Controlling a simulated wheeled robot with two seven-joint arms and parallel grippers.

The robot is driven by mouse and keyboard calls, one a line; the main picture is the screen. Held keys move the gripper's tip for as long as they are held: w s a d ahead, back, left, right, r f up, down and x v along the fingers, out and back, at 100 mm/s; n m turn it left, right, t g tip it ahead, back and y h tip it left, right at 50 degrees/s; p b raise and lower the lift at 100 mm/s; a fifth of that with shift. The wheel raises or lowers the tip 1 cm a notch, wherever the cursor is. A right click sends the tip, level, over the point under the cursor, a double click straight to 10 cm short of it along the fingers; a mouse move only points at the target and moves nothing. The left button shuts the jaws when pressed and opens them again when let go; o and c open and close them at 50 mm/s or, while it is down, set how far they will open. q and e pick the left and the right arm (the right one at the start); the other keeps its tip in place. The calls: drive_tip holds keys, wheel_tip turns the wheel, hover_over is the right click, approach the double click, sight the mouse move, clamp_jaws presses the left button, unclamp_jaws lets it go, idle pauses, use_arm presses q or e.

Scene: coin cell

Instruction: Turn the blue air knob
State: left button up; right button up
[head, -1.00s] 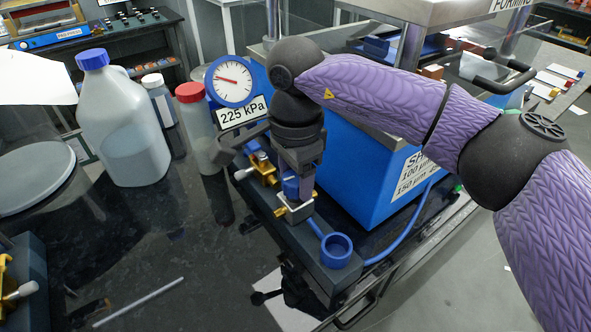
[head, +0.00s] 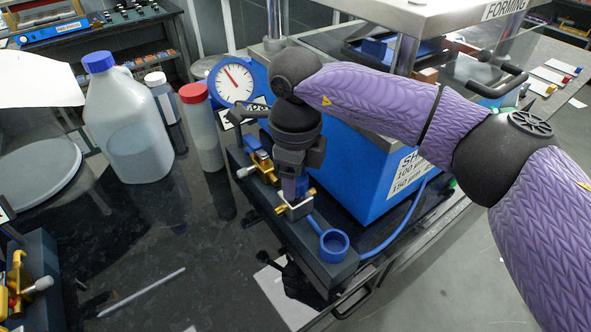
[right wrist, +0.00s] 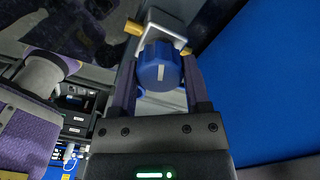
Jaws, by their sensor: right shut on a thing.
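The blue air knob (right wrist: 158,68) is a ribbed round knob with a white mark on its face, set on a metal valve with brass fittings. My right gripper (right wrist: 160,78) is shut on it, one finger on each side, in the right wrist view. In the head view my right gripper (head: 297,188) points down at the valve (head: 296,208), and the knob is mostly hidden there. The round gauge (head: 233,82) behind has its needle pointing up and left. My left gripper is not in view.
A blue ring-shaped cup (head: 334,243) and a blue hose are at the near end of the dark valve block. A large blue machine (head: 352,165) stands close on the right. A jug (head: 122,130) and a red-capped bottle (head: 203,130) stand left. Dark tabletop lies open below them.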

drive_tip(key=m+p, duration=0.1)
drive_tip(key=m, duration=0.4)
drive_tip(key=shift+r, duration=0.1)
drive_tip(key=shift+m+p, duration=0.75)
drive_tip(key=shift+m, duration=1.25)
drive_tip(key=o, duration=1.3)
wheel_tip(320, 180, up, 10)
drive_tip(key=shift+f+p, duration=0.1)
drive_tip(key=shift+p, duration=0.55)
